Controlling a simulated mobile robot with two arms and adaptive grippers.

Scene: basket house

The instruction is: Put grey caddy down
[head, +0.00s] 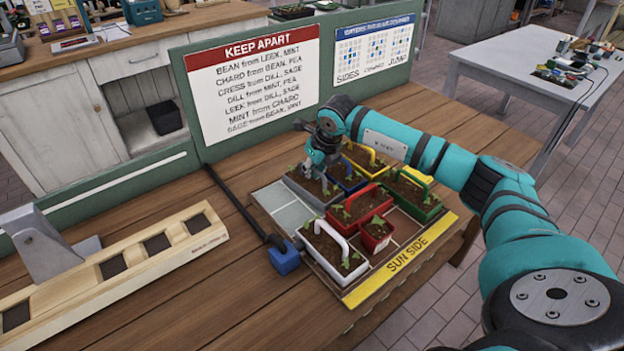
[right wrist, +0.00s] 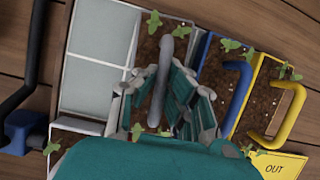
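The grey caddy (head: 311,194) is a grey box of dark soil with green seedlings and an arched handle. It appears to sit in the planting tray (head: 271,197), between pale empty cells and a blue caddy (head: 359,187). My right gripper (head: 322,172) is over it from above and hides part of it. In the right wrist view, the grey handle (right wrist: 165,60) passes between the fingers of my right gripper (right wrist: 162,85). The fingers look spread, with gaps beside the handle. Whether the caddy's base is fully down is hidden. My left gripper is not in view.
Yellow (head: 371,160), green (head: 410,191), red (head: 360,209) and white (head: 334,250) caddies crowd the tray, with a small red pot (head: 376,236). The KEEP APART sign (head: 254,85) stands behind. A wooden rack (head: 140,252) and blue block (head: 284,258) lie left.

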